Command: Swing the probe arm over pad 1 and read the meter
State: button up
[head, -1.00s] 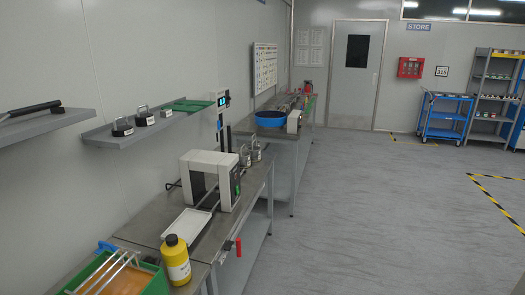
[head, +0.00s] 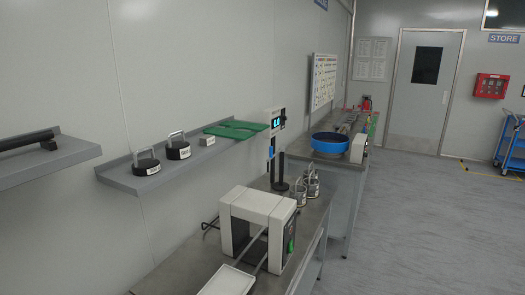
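A post-mounted unit with a small lit blue display (head: 277,119) rises behind the steel bench; it may be the meter, but its reading is too small to tell. A black rod on a round base (head: 281,175) stands on the bench just in front of it. A white arch-shaped device (head: 258,213) with a green button straddles the bench nearer to me. I cannot make out which part is the probe arm, and no pad marked 1 is readable. My gripper is not in view.
A wall shelf (head: 148,184) holds two black handled weights (head: 146,164), a grey block and a green item (head: 236,130). Metal handled pieces (head: 300,190) stand on the bench. A white tray (head: 228,281) lies before the arch. A blue bowl (head: 330,142) sits farther back.

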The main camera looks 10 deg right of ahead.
aim_at(275, 155)
jog(key=i+l+u, duration=0.75)
jog(key=l+u, duration=0.2)
jog(key=i+l+u, duration=0.2)
jog(key=l+u, duration=0.3)
jog(key=l, duration=0.3)
jog(key=l+u, duration=0.45)
jog(key=l, duration=0.3)
jog(key=l+u, duration=0.5)
jog(key=l, duration=0.3)
jog(key=k+l+u, duration=0.2)
jog(key=l+u, duration=0.25)
jog(key=l, duration=0.3)
